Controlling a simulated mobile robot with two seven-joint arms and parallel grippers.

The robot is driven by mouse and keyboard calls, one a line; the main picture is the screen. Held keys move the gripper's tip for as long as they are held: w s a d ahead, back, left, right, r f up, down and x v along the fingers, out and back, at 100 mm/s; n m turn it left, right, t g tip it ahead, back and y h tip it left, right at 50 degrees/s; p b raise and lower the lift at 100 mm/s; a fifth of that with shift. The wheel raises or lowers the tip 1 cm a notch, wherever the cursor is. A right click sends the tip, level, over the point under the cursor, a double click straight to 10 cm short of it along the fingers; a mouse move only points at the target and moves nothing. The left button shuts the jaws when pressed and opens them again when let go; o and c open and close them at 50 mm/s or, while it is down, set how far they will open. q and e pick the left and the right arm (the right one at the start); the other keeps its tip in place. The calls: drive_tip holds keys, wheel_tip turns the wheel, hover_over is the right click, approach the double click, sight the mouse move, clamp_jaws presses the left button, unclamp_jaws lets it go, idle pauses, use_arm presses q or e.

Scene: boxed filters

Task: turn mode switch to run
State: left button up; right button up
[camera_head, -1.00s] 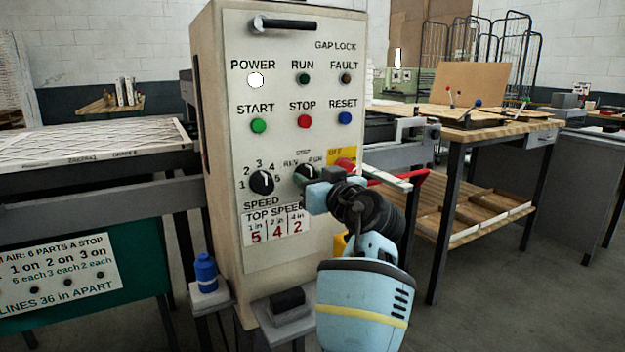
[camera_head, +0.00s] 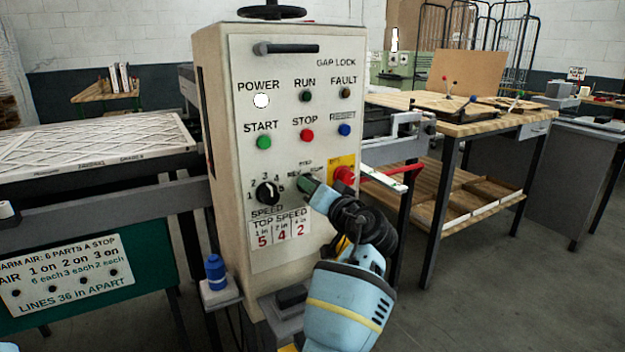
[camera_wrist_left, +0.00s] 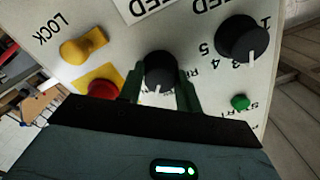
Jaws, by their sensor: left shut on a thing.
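The mode switch is a black round knob with a white pointer line (camera_wrist_left: 160,70), seen upside down in the left wrist view. My left gripper (camera_wrist_left: 160,88) has its two green fingers on either side of it and is shut on it. The pointer line faces down in that view, roughly toward the panel's top; the label it faces is hidden by my gripper. In the head view my left gripper (camera_head: 308,188) covers the knob and part of the REV and RUN lettering on the control panel (camera_head: 285,85).
The black speed knob (camera_head: 267,193) is left of my gripper. A red button on a yellow plate (camera_head: 344,175) is close on the right. The yellow lock knob (camera_wrist_left: 84,46) shows in the wrist view. A blue bottle (camera_head: 215,270) stands below left.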

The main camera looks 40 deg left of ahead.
use_arm(q)
drive_tip(key=shift+r+m+p, duration=0.15)
drive_tip(key=shift+m+p, duration=0.3)
drive_tip(key=shift+m, duration=0.15)
drive_tip(key=o, duration=1)
drive_tip(key=v, duration=0.7)
drive_tip(key=shift+s+d+b, duration=0.15)
drive_tip(key=shift+d+b, duration=0.15)
drive_tip(key=shift+d, duration=0.05)
